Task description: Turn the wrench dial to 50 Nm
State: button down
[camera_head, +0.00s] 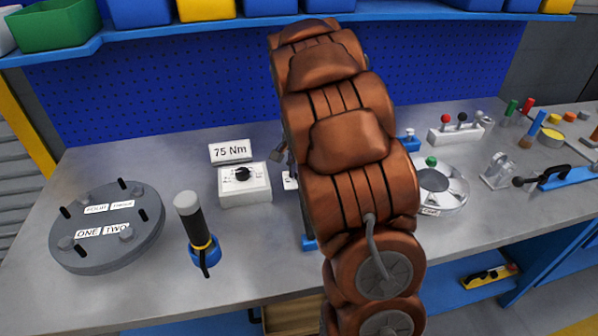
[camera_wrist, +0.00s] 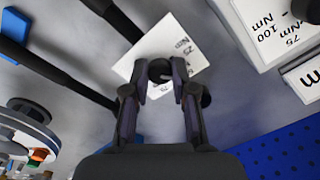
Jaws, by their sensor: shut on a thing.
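My gripper (camera_wrist: 163,80) is shut on a small black knob (camera_wrist: 158,67) on a white plate (camera_wrist: 150,40) in the wrist view. In the head view my arm hides most of this, leaving only a sliver of the white plate (camera_head: 289,181). A separate white box (camera_head: 246,194) with a black knob (camera_head: 243,174) stands to the left, a "75 Nm" sign (camera_head: 230,151) behind it. That box also shows at the right of the wrist view (camera_wrist: 262,28).
A black-handled tool (camera_head: 190,220) stands upright in a blue holder. A grey flanged disc (camera_head: 108,238) with bolts and number labels lies at the left. A round metal housing (camera_head: 453,190) sits right of my arm. Blue pegboard (camera_head: 180,95) closes the back.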

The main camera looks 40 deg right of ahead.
jog(key=shift+m, duration=0.5)
jog(key=c, duration=0.9)
grip_release()
jog(key=shift+c, duration=0.2)
jog(key=shift+r, duration=0.1)
notch_tip(320, 180, up, 12)
